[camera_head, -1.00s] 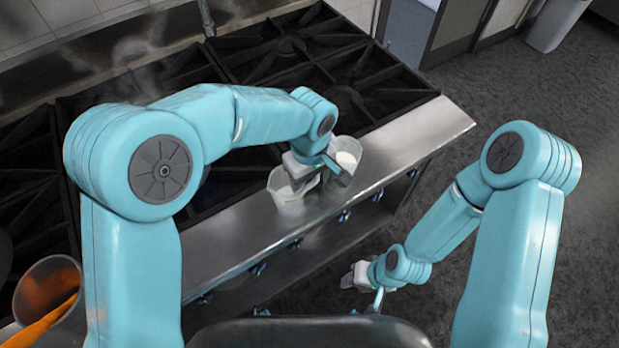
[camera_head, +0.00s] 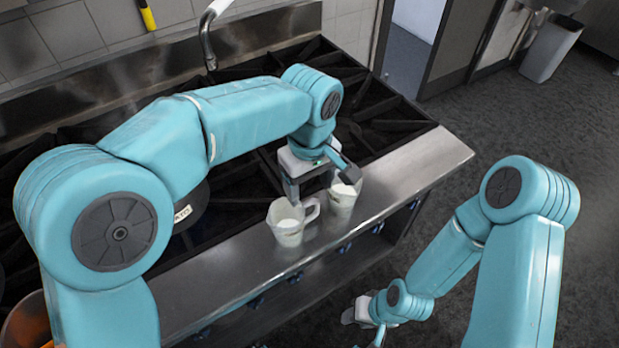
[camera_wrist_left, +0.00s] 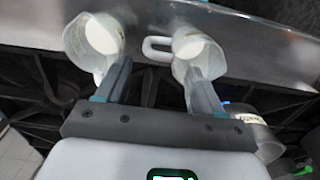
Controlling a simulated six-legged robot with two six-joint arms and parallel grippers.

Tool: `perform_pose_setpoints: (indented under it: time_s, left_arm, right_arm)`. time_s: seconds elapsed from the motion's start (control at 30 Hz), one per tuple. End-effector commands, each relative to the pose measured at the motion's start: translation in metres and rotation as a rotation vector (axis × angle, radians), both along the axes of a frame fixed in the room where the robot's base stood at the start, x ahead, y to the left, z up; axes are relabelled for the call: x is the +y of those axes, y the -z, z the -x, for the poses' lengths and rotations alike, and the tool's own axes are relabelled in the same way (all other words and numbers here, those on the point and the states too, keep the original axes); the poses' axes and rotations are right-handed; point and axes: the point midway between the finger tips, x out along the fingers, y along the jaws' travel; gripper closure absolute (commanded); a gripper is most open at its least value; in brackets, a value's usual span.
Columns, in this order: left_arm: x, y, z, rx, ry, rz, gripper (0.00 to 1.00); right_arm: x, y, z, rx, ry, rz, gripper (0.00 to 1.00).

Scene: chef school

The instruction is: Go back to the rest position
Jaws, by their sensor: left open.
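Two whitish cups stand side by side on the steel counter edge (camera_head: 226,268). The left cup (camera_head: 287,232) has its handle to the right; the other cup (camera_head: 342,203) is just right of it. My left gripper (camera_head: 318,182) is open and empty, above and behind the cups on the stove side. In the left wrist view its fingers (camera_wrist_left: 160,80) point at the cups, one finger overlapping each cup (camera_wrist_left: 84,52) (camera_wrist_left: 190,72); whether they touch is unclear. My right gripper (camera_head: 360,314) hangs low in front of the counter, too small to judge its jaws.
A black stove top with grates (camera_head: 385,108) lies behind the counter edge. A dark pan (camera_head: 185,212) sits on it, partly behind my left arm. A faucet (camera_head: 207,38) stands at the back. The grey floor (camera_head: 500,110) at right is clear up to a bin (camera_head: 551,48).

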Motion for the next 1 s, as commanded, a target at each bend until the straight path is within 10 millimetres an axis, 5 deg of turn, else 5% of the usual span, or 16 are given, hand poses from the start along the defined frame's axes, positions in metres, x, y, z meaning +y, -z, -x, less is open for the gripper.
perform_pose_setpoints:
  time_s: [0.23, 1.0]
  left_arm:
    - [0.000, -0.020, 0.000, -0.001, 0.000, 0.001, 0.33]
    - [-0.001, -0.020, 0.002, 0.001, 0.000, 0.001, 0.33]
  right_arm:
    - [0.000, 0.000, 0.000, 0.000, 0.000, 0.000, 0.57]
    - [0.000, 0.000, 0.000, 0.000, 0.000, 0.000, 0.57]
